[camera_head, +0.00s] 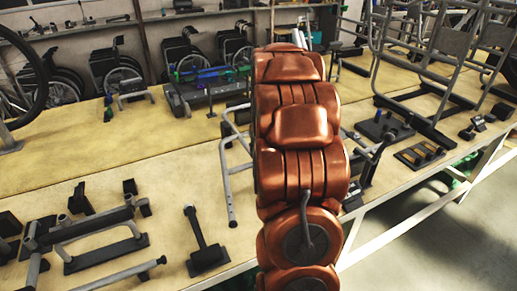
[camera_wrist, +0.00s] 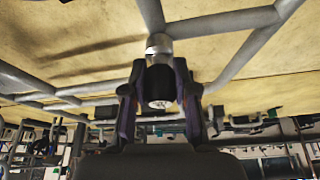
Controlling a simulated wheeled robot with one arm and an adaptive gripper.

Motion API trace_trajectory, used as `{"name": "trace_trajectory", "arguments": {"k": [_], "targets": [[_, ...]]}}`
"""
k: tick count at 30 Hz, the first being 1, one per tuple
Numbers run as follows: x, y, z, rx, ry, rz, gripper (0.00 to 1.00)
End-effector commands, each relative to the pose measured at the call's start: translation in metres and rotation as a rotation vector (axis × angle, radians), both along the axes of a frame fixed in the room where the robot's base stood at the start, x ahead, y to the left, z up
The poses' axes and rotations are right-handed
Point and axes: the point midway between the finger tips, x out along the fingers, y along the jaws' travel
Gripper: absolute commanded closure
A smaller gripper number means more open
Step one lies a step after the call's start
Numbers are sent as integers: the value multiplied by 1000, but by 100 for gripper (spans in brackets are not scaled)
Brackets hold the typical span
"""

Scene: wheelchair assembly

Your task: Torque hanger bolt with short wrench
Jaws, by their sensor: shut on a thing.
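In the wrist view my gripper (camera_wrist: 159,70) is shut on a short black cylinder with a bright metal end, which I take to be the short wrench (camera_wrist: 161,84). A silver collar at its far end meets or overlaps a grey tube frame (camera_wrist: 225,27); I cannot tell whether they touch. No separate hanger bolt can be made out there. In the head view my arm hides the gripper and the wrench. Part of a grey tube frame (camera_head: 227,183) shows on the bench just left of my arm.
The wooden bench (camera_head: 110,148) has clear room left of my arm. Black fixtures with grey bars (camera_head: 95,240) and an upright black stand (camera_head: 205,250) lie at the front left. A tall metal frame (camera_head: 425,50) stands at the right. Wheelchairs (camera_head: 118,62) line the back.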

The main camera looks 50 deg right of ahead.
Motion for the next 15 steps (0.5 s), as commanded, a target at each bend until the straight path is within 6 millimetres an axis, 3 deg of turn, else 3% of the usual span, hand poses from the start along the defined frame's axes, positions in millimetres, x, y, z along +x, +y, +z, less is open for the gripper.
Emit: {"name": "trace_trajectory", "arguments": {"k": [15], "targets": [[1,-1,1,-2,-2,-141,100]]}}
